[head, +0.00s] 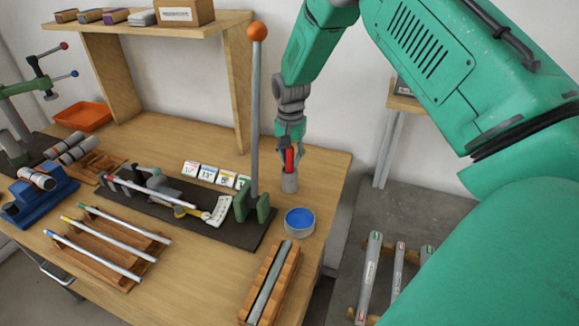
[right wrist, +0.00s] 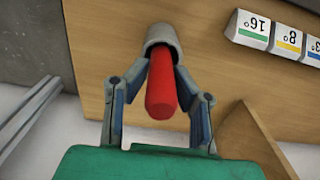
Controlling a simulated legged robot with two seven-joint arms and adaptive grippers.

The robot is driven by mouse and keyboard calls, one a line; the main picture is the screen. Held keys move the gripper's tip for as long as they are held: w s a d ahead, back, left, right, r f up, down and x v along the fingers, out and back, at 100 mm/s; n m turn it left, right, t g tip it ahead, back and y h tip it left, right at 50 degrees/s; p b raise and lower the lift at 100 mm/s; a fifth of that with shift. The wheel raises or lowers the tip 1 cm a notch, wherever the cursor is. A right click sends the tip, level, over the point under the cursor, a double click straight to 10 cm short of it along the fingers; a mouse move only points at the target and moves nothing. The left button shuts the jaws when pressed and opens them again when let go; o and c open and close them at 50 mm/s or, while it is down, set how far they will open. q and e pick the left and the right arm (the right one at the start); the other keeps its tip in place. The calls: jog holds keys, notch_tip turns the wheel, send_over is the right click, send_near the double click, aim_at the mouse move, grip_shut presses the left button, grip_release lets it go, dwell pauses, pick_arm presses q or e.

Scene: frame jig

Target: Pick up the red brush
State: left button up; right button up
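The red brush (head: 288,158) stands handle up in a small grey cup (head: 289,183) near the back right of the workbench. My right gripper (head: 289,150) reaches down from above, with one finger on each side of the red handle. In the right wrist view the red handle (right wrist: 160,92) lies between the two fingers (right wrist: 162,75), and the grey cup (right wrist: 160,44) is just past the fingertips. A narrow gap seems to show beside the handle, so the fingers look open around it. The brush's lower end is hidden in the cup. My left gripper is not in view.
A blue-topped round tin (head: 299,221) stands in front of the cup. A tall lever with an orange knob (head: 257,32) rises close to the left. Numbered blocks (head: 207,174) sit left of the cup. The bench's right edge is near.

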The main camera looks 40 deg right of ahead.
jog(key=shift+a, duration=0.15)
grip_shut()
notch_tip(320, 180, up, 10)
jog(key=shift+r+b, duration=0.1)
jog(key=shift+b, duration=0.55)
